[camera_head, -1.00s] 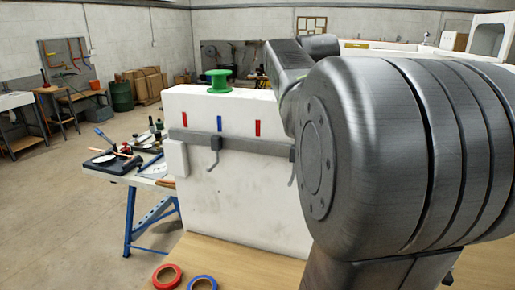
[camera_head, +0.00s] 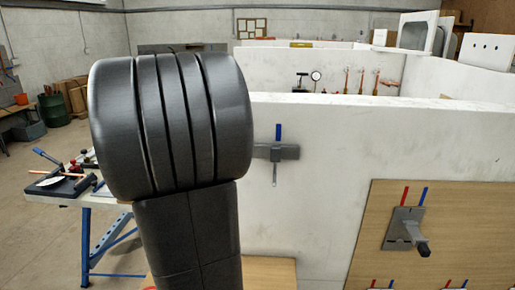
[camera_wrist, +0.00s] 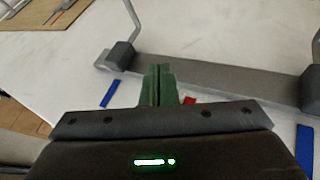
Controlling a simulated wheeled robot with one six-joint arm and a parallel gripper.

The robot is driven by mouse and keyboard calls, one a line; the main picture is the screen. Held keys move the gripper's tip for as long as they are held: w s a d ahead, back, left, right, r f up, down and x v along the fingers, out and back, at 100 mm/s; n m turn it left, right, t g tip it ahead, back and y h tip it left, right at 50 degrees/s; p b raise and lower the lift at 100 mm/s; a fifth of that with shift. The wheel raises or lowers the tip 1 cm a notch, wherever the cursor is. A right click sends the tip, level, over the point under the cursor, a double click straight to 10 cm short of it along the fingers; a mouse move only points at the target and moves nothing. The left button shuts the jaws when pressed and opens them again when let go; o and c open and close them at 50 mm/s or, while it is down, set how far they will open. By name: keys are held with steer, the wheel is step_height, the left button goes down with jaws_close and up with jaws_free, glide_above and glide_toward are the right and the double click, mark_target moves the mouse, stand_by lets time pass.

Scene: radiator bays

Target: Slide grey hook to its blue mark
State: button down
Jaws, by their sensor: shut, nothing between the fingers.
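In the wrist view my gripper (camera_wrist: 160,84) is shut and empty. Its green fingers point at the grey rail (camera_wrist: 210,80), to the right of a dark grey hook (camera_wrist: 121,54) and visibly apart from it. I cannot tell whether the fingertips touch the rail. A blue mark (camera_wrist: 110,93) lies beside this hook, roughly in line with it. In the head view a grey hook (camera_head: 276,170) hangs at the rail's end, under a blue mark (camera_head: 278,132). A second hook (camera_wrist: 311,90) shows at the wrist view's right edge near another blue mark (camera_wrist: 305,150). My arm hides the gripper in the head view.
A red mark (camera_wrist: 189,100) lies between the blue ones on the white wall (camera_head: 330,150). At right, a wooden board (camera_head: 460,240) carries a grey bracket (camera_head: 405,225) with a protruding handle. A blue-legged bench (camera_head: 87,240) with tools stands at left.

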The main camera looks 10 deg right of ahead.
mark_target(265, 149)
steer(key=shift+s+d+f+p, duration=0.15)
steer(key=shift+d+f, duration=0.25)
steer(key=shift+d, duration=0.55)
steer(key=shift+d+f+p, duration=0.3)
steer(key=shift+d+f, duration=0.1)
steer(key=shift+d, duration=0.5)
steer(key=shift+s+d+f+p, duration=0.15)
steer(key=shift+d+f, duration=0.25)
steer(key=shift+d, duration=0.55)
steer(key=shift+d+f, duration=0.1)
steer(key=shift+d, duration=0.3)
steer(key=shift+s+d, duration=0.1)
steer(key=shift+d, duration=0.15)
steer(key=shift+a, duration=0.1)
